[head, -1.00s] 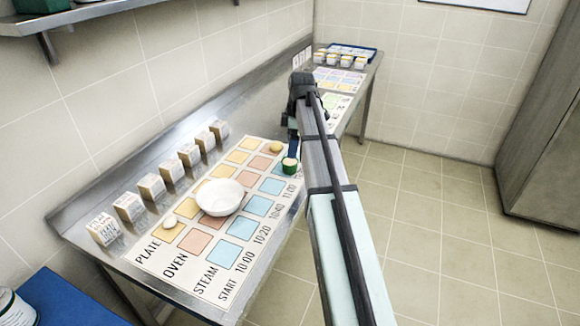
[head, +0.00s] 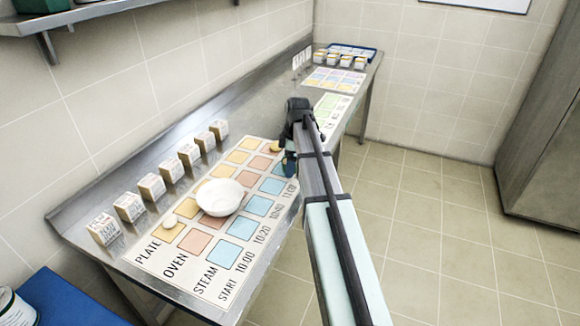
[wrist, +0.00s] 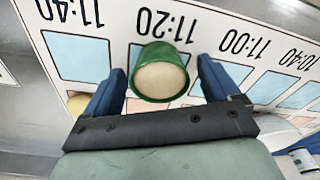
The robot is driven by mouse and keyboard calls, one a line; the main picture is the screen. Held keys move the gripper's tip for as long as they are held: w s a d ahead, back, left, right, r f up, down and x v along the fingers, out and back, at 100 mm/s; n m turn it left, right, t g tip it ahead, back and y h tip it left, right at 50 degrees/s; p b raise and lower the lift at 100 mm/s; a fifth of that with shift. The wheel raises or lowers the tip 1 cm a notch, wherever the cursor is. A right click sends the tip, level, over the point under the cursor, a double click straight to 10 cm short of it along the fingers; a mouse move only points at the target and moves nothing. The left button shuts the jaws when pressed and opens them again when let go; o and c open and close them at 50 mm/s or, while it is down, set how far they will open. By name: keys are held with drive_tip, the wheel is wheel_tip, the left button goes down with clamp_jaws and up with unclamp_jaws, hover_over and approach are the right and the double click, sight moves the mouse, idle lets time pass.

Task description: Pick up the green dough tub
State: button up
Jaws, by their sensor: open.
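The green dough tub (wrist: 160,72) shows in the wrist view, a round green tub with pale dough in its top. It stands on the printed mat (wrist: 190,35) by the 11:20 label. My gripper (wrist: 159,82) is open, with one blue finger at the tub's left and one at its right. A gap shows on both sides, so the fingers are not closed on it. In the head view my gripper (head: 289,160) is low over the mat's far right part and hides most or all of the tub.
A white bowl (head: 220,197) sits mid-mat. A pale dough ball (head: 170,221) lies left of it, and a yellow one (head: 276,147) lies close to my gripper. Several small boxes (head: 152,187) line the wall side. A blue tray (head: 350,50) is at the far end.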

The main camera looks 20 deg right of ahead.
drive_tip(key=shift+c, duration=0.4)
drive_tip(key=c, duration=1.1)
drive_tip(key=shift+r, duration=0.1)
